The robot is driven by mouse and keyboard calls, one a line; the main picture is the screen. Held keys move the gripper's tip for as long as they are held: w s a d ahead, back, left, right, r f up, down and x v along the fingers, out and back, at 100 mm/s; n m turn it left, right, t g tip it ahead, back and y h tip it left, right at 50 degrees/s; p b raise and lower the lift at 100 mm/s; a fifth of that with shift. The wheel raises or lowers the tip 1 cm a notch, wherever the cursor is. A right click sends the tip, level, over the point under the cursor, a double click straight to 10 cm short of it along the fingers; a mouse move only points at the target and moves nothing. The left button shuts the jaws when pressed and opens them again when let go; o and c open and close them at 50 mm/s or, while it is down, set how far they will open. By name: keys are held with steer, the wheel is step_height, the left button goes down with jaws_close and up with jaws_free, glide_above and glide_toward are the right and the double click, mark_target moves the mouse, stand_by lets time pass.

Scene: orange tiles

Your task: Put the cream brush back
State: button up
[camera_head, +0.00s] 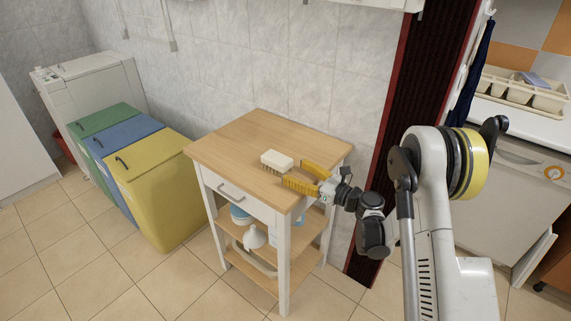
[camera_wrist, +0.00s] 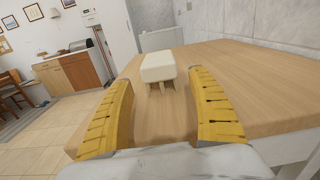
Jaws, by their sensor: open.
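The cream brush (camera_head: 277,159) lies on the wooden top of a small white trolley (camera_head: 238,139), bristles down. In the wrist view the brush (camera_wrist: 158,66) is ahead of my gripper, between the lines of its two fingers. My gripper (camera_head: 309,176) has yellow fingers and is low over the trolley top, to the right of the brush. In the wrist view my gripper (camera_wrist: 163,108) is open, with nothing between the fingers. A gap shows between the fingertips and the brush.
A drawer and lower shelves with a white funnel-like item (camera_head: 255,237) are under the trolley top. Green, blue and yellow bins (camera_head: 157,185) stand to the left. A cutlery tray (camera_head: 522,91) is on the right counter. The trolley top is otherwise clear.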

steer(key=v, duration=0.7)
steer(key=s+r+n+g+h, duration=0.3)
steer(key=s+r+n+h, duration=0.3)
steer(key=s+r+n, duration=0.5)
steer(key=s+d+r+n+h, duration=0.1)
steer(key=s+d+n+h, duration=0.3)
steer(key=s+n, duration=0.3)
steer(key=s+d+r+n+h, duration=0.1)
steer(key=s+d+n+h, duration=0.3)
steer(key=s, duration=0.9)
steer(key=d+n, duration=0.2)
steer(key=n, duration=0.1)
steer(key=shift+s+n+g, duration=0.3)
steer(key=shift+s+g, duration=0.05)
steer(key=shift+g, duration=0.05)
